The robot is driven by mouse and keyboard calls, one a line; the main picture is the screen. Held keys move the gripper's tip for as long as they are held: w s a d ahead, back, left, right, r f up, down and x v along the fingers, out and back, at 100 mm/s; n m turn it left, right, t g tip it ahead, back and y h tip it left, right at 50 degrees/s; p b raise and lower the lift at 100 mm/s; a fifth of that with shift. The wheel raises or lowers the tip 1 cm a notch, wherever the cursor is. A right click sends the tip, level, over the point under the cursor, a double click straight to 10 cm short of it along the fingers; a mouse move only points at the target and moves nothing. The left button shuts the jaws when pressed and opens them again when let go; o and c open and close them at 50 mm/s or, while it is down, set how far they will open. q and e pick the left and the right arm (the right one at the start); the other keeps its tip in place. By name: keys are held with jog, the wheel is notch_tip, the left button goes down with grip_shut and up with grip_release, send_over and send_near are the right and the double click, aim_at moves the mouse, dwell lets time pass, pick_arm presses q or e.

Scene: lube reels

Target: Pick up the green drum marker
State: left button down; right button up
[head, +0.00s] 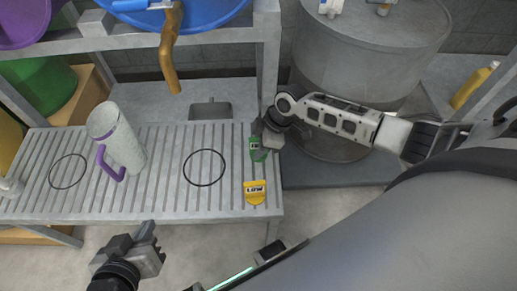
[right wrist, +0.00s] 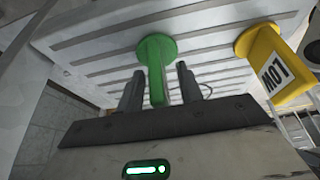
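The green drum marker (head: 257,149) stands near the right end of the grey slatted bench in the head view. My right gripper (head: 267,138) is right at it, coming from the right, and partly hides it. In the right wrist view the green marker (right wrist: 156,68) has a round end and a narrow stem. The stem lies between the two fingers of my right gripper (right wrist: 160,70), with a gap visible on both sides. My left gripper (head: 140,243) is in front of the bench, away from the marker; whether its fingers are apart is unclear.
A white jug with a purple handle (head: 117,141) stands left on the bench (head: 230,130). A brass tap (head: 169,55) hangs above. A grey drum (head: 365,60) is behind my right arm.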

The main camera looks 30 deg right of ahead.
grip_shut()
dwell(0.3)
